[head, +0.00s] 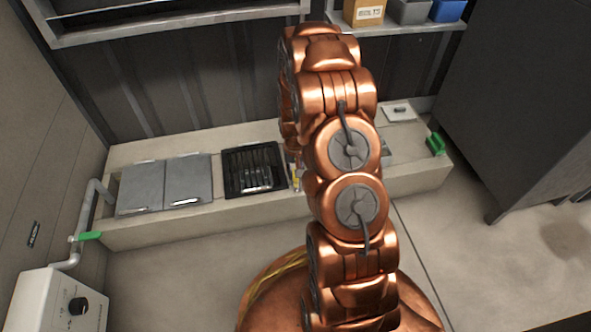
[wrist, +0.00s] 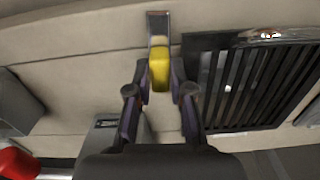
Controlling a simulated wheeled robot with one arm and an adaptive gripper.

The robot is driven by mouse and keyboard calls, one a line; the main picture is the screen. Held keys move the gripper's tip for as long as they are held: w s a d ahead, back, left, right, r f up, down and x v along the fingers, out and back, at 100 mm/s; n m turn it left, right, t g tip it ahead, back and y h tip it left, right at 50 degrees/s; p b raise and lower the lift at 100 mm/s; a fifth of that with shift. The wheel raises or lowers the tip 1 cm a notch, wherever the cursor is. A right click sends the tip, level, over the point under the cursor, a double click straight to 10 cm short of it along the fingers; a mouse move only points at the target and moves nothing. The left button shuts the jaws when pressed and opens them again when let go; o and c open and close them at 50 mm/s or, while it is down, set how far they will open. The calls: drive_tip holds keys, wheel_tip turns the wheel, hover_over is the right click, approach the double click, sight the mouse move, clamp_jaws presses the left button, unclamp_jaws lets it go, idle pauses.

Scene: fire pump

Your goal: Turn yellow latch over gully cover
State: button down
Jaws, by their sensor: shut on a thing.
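The yellow latch (wrist: 159,72) sits between the fingertips of my gripper (wrist: 160,88) in the wrist view, with a metal strip (wrist: 158,25) running up from it. My gripper is shut on the latch. In the head view, a small yellow part of the latch (head: 296,181) shows just left of my copper arm, beside the dark slatted gully cover (head: 253,171). The gully cover also shows in the wrist view (wrist: 250,90), right of the latch and apart from it. In the head view my arm hides the gripper.
Two grey lids (head: 165,184) lie left of the cover on the concrete ledge (head: 130,232). A green handle (head: 90,236) on a pipe is at the left, and a green object (head: 436,145) at the right end. A white box (head: 60,302) stands front left. The floor right is clear.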

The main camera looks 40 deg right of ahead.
drive_tip(key=m+p, duration=0.3)
drive_tip(key=p, duration=0.2)
drive_tip(key=shift+r+m+p, duration=0.35)
drive_tip(key=shift+m, duration=0.05)
drive_tip(key=m+p, duration=0.4)
drive_tip(key=shift+f+m, duration=0.1)
drive_tip(key=shift+m, duration=0.2)
drive_tip(key=m+p, duration=0.1)
drive_tip(key=m, duration=0.1)
drive_tip(key=m+p, duration=0.1)
drive_tip(key=m, duration=0.1)
drive_tip(key=shift+f+m, duration=0.2)
drive_tip(key=shift+m, duration=0.1)
drive_tip(key=shift+w+m, duration=0.1)
drive_tip(key=shift+m, duration=2)
drive_tip(key=c, duration=1)
unclamp_jaws()
drive_tip(key=shift+c, duration=0.2)
